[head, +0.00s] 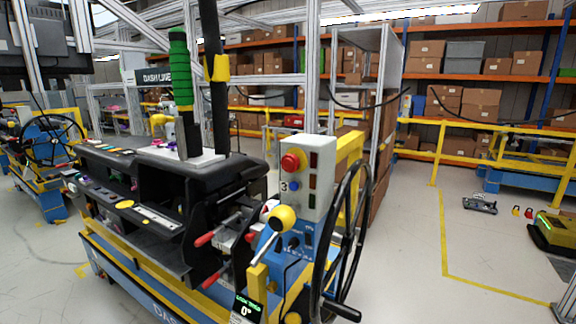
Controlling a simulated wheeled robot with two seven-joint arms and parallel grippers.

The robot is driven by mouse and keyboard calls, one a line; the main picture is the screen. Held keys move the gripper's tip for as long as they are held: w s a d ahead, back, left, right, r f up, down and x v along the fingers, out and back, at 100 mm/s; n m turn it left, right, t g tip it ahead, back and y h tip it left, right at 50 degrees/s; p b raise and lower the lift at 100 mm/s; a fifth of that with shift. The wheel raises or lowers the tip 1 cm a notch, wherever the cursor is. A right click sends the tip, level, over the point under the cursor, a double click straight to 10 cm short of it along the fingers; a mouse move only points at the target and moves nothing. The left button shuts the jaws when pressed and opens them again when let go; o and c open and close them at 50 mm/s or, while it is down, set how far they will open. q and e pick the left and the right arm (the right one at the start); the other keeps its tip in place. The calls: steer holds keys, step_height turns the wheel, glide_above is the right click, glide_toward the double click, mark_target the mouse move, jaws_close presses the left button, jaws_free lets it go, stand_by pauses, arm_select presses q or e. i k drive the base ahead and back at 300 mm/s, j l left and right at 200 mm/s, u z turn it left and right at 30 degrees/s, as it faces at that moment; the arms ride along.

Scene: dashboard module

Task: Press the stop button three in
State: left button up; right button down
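A red mushroom-shaped stop button (291,162) sticks out from the front of a light grey control box (320,160) near the middle of the head view. The box carries a "3" label and a small blue button (294,186) below the red one. A column of dark and coloured lamps or switches runs down its right side. Nothing covers the red button. Neither of my grippers shows in the head view.
A black handwheel (347,240) and a yellow-ball lever (282,218) stand beside and below the box. Red-handled levers (205,239) project in front. A dashboard module (120,180) fills the left. A green-gripped hanging tool (180,70) is above it.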

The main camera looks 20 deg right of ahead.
mark_target(288, 163)
steer(key=j+z, duration=0.1)
steer(key=z, duration=0.7)
steer(key=i+j+z, duration=0.1)
steer(key=j+z, duration=0.25)
steer(key=j, duration=0.15)
steer(key=j+z, duration=0.75)
steer(key=j, duration=0.25)
steer(key=k+j, duration=0.1)
steer(key=j, duration=0.9)
steer(key=i+z, duration=0.05)
